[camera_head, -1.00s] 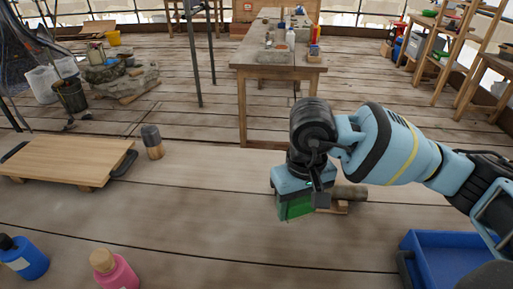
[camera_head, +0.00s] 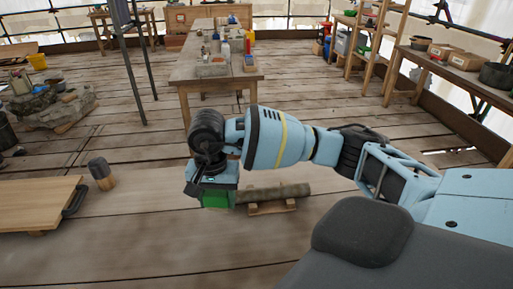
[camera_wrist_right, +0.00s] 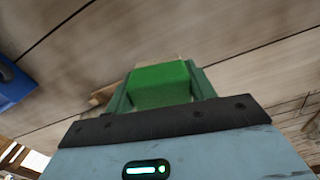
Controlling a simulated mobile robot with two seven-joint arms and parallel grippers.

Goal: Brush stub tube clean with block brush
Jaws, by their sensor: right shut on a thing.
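My right gripper (camera_head: 214,190) is shut on the green block brush (camera_head: 216,199) and holds it in front of the tube's left end. In the right wrist view the green block (camera_wrist_right: 160,85) sits between the two fingers. The stub tube (camera_head: 275,192), a brownish-grey cylinder, lies on its side on a low wooden cradle (camera_head: 272,208). The gripper and brush hide its left end. Whether the brush touches the tube cannot be told. The tube is not clearly visible in the right wrist view. My left gripper is not in view.
A blue tray (camera_wrist_right: 14,85) shows at the wrist view's left edge. A workbench (camera_head: 213,72) stands farther back. The planks between board and brush are clear.

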